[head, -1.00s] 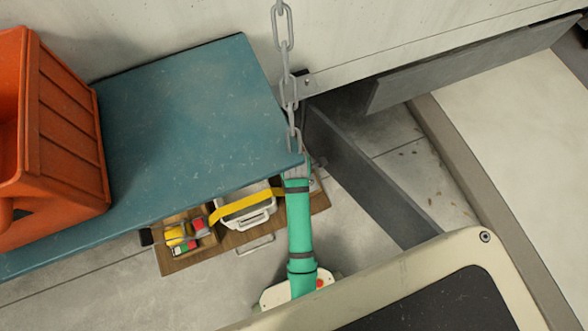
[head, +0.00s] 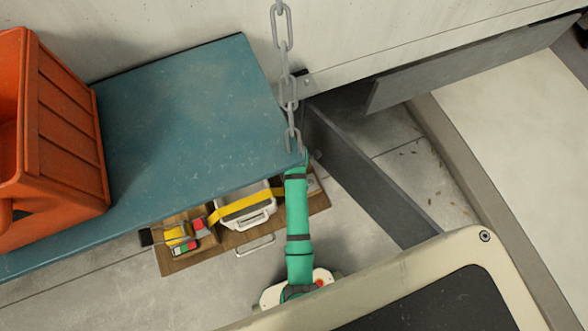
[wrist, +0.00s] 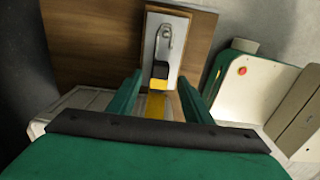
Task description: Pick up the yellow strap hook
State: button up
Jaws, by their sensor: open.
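The yellow strap hook (wrist: 164,42) is a grey metal hook on a black and yellow strap end. In the wrist view it lies on a pale plate, straight ahead of my gripper. My gripper (wrist: 159,80) is open and empty, with one green finger on each side of the strap's yellow part. I cannot tell whether the fingers touch it. In the head view the yellow strap (head: 237,204) runs across a white box in the wooden drawer. My arm and the bench edge hide my fingers and the hook there.
The wooden drawer (head: 176,266) sits under a blue bench top (head: 180,110). An orange bin (head: 60,130) stands on the bench at left. A grey chain (head: 287,62) hangs close by my arm. A dark slanted panel (head: 370,185) is at the right.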

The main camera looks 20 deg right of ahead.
jog(key=shift+f, duration=1.55)
grip_shut()
